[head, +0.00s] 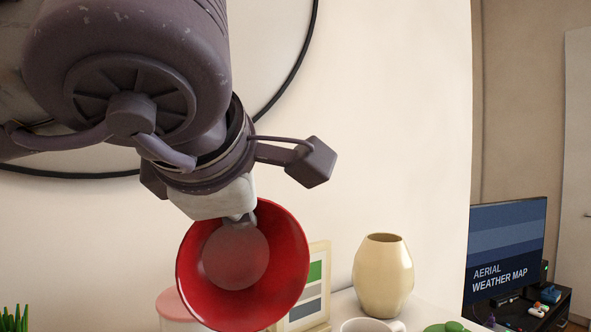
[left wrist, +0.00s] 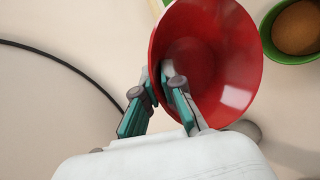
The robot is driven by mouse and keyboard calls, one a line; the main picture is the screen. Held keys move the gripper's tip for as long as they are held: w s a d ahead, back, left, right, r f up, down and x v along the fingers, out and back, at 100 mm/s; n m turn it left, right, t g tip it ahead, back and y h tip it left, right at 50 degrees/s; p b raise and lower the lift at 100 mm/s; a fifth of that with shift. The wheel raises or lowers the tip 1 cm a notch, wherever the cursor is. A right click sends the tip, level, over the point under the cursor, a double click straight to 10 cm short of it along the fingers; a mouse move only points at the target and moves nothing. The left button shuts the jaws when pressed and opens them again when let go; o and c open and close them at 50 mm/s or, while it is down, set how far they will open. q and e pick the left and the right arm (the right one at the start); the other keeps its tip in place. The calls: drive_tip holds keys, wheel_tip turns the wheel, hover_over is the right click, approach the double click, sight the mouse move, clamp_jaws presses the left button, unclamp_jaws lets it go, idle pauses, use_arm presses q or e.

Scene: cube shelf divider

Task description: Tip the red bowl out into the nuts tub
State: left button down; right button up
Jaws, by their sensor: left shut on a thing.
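The red bowl (head: 288,245) is in the lower middle of the head view, raised and tipped on its side with its open mouth towards the head camera. Its inside looks bare. It also fills the top middle of the left wrist view (left wrist: 232,60). My left gripper (left wrist: 168,82) is shut on the bowl's wall, one finger seen against the inside. A green round container (left wrist: 270,42) with a brown filling (left wrist: 298,28) shows at the top right of the left wrist view; I cannot tell whether it is the nuts tub. My right gripper is not in view.
A cream vase (head: 383,275), a white mug (head: 370,325) and a green object (head: 446,327) stand to the bowl's right. A framed picture (head: 316,285) and a pink-topped container (head: 170,308) are partly hidden behind the bowl. A screen (head: 505,245) stands far right.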

sight(228, 245)
use_arm(q)
drive_tip(key=w+g+p, duration=0.1)
drive_tip(key=p, duration=0.1)
drive_tip(key=w+a+r+g+h+p, duration=0.1)
drive_tip(key=g+p, duration=0.1)
drive_tip(key=p, duration=0.1)
drive_tip(key=w+n+g+p, duration=0.1)
drive_tip(key=p, duration=0.2)
drive_tip(key=shift+w+a+r+h, duration=0.15)
drive_tip(key=shift+w+a+h, duration=0.15)
drive_tip(key=shift+a, duration=0.05)
drive_tip(key=w+f+g+h+p, duration=0.1)
drive_tip(key=f+g+p, duration=0.1)
drive_tip(key=g+p, duration=0.1)
drive_tip(key=w+a+f+n+g+h+p, duration=0.1)
drive_tip(key=f+g+h+p, duration=0.1)
drive_tip(key=g+p, duration=0.1)
drive_tip(key=w+f+n+g+h+p, duration=0.1)
drive_tip(key=f+g+p, duration=0.1)
drive_tip(key=g+p, duration=0.1)
drive_tip(key=shift+w+a+f, duration=0.1)
drive_tip(key=shift+w+a, duration=0.2)
drive_tip(key=shift+a, duration=0.1)
drive_tip(key=shift+f+g+h+p, duration=0.3)
drive_tip(key=shift+s+d+f+g, duration=0.1)
drive_tip(key=shift+s+f+g, duration=0.05)
drive_tip(key=shift+f+g, duration=0.2)
